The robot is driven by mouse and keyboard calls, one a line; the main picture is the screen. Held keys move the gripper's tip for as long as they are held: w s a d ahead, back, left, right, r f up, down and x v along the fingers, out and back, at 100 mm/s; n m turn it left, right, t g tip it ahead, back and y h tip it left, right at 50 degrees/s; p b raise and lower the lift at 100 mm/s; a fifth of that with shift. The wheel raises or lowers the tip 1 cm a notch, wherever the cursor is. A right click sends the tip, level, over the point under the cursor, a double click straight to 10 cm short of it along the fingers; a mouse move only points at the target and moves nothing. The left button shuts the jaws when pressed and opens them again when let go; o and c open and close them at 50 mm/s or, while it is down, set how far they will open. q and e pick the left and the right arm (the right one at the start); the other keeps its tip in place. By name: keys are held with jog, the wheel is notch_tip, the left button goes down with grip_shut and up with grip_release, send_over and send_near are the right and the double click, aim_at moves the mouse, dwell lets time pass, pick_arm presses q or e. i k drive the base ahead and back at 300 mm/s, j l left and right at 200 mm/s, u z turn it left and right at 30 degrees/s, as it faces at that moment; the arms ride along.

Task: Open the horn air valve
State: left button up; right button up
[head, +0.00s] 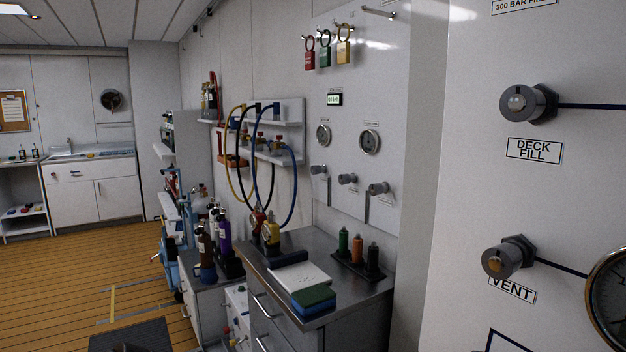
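No label reading horn air can be made out. On the near panel at the right, a grey valve knob (515,102) sits above a DECK FILL label (534,150). A second grey knob (500,261) sits lower, over a VENT label (512,290). The farther white panel has three small grey valve knobs, the left (319,170), the middle (347,178) and the right (378,188); any labels by them are too small to read. Neither of my grippers is in view.
Red, green and yellow padlocks (325,52) hang above. A gauge (610,298) is cut off at the right edge. The wooden floor (75,275) at the left is mostly clear.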

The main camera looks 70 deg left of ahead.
aim_at(343, 179)
jog(key=u, duration=1.9)
jog(key=j+z, duration=0.15)
jog(key=z, duration=0.3)
jog(key=j+z, duration=0.15)
jog(key=z, duration=0.25)
jog(key=j+z, duration=0.45)
jog(key=j, duration=0.35)
jog(key=j+z, duration=0.1)
jog(key=j, duration=0.3)
jog(key=k+j+z, duration=0.1)
jog(key=j, duration=0.3)
